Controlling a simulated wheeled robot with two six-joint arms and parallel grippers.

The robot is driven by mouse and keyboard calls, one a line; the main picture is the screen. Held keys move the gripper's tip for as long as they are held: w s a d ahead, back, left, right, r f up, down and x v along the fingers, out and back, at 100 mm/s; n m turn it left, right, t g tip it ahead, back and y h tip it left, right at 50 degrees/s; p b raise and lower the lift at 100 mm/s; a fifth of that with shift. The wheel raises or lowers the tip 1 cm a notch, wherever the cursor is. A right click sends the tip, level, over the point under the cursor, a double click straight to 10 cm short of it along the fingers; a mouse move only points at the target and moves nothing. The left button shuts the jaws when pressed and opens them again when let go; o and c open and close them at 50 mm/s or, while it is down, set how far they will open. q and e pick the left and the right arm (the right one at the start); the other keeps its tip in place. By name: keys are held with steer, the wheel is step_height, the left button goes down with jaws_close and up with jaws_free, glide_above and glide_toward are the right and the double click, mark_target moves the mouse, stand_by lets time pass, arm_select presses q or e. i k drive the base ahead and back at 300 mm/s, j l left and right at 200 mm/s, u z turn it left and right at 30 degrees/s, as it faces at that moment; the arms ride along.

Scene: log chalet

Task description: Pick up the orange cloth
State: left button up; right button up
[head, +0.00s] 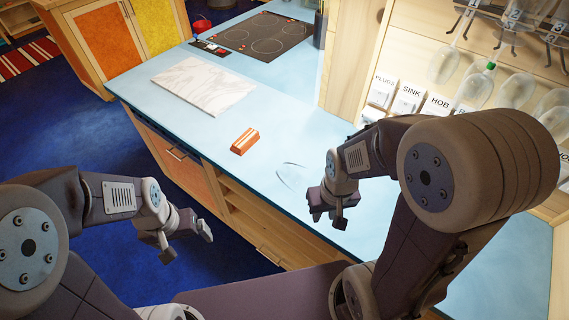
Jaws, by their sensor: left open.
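The orange cloth (245,141) looks like a small folded block with pale stripes. It lies on the light blue countertop (290,160), near the counter's front edge. My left gripper (187,246) is open and empty, out in front of the counter over the blue floor, below and left of the cloth in the picture. My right gripper (328,214) is over the counter's front part, to the right of the cloth and apart from it. Its fingers are small and dark here, and I cannot tell how far apart they are.
A pale marble board (204,84) lies left of the cloth. A black hob (265,36) is at the back. Wall switches and hanging wine glasses (480,86) are at the right, near my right arm.

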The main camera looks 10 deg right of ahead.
mark_target(248, 139)
steer(key=z, duration=0.4)
steer(key=i+j+z, duration=0.15)
steer(key=j+z, duration=0.25)
steer(key=i+j+z, duration=0.15)
steer(key=j+z, duration=1.1)
steer(key=j, duration=0.15)
